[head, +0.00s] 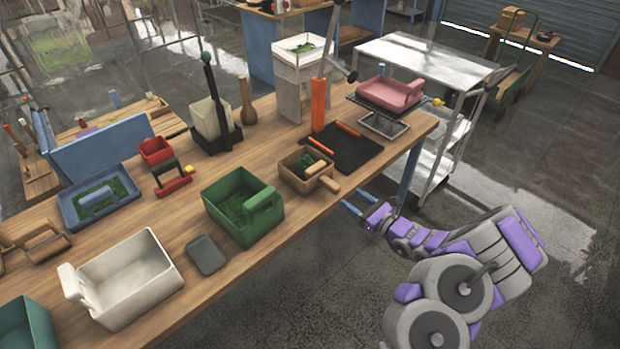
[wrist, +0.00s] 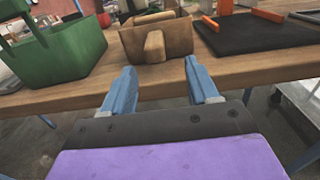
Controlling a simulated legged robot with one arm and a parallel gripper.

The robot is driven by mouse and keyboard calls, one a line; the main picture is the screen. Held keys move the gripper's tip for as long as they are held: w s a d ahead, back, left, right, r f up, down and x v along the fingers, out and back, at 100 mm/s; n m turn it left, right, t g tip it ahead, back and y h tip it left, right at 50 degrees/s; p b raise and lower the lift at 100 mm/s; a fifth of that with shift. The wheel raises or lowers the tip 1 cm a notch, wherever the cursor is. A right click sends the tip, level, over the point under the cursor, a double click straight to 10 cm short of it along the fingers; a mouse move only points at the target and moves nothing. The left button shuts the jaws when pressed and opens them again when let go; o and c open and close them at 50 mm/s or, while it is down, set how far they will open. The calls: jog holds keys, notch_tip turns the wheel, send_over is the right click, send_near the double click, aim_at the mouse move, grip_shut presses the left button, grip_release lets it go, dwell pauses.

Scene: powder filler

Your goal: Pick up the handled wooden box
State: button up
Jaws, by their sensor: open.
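The handled wooden box (head: 297,177) stands near the front edge of the workbench in the head view. It is small and brown, with green material inside, and its handle (head: 327,184) points towards the front edge. In the wrist view the box (wrist: 178,45) is straight ahead, with its handle (wrist: 154,47) facing me. My gripper (head: 357,201) is open and empty, in front of the bench edge and apart from the box. In the wrist view its two blue fingers (wrist: 160,80) spread wide, with the handle lying between them in the picture.
The wooden workbench (head: 235,290) runs diagonally. A green box (head: 262,219) stands left of the wooden box. A black mat (head: 350,152) with orange bars lies to its right. A pink box (head: 390,92) sits on a rack farther right. A metal cart (head: 430,62) stands behind.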

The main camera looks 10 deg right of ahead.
aim_at(330, 185)
jog(key=b+x, duration=0.1)
jog(key=x, duration=0.3)
jog(key=b+x, duration=0.1)
jog(key=x, duration=0.4)
jog(key=shift+s+a+f+b, duration=0.1)
jog(key=shift+a+f+b, duration=0.1)
jog(key=shift+a+b, duration=0.15)
jog(key=shift+w+a+r, duration=0.1)
jog(key=shift+w+a, duration=0.25)
jog(key=shift+w, duration=0.05)
jog(key=shift+c, duration=0.3)
jog(key=shift+d, duration=0.1)
grip_shut()
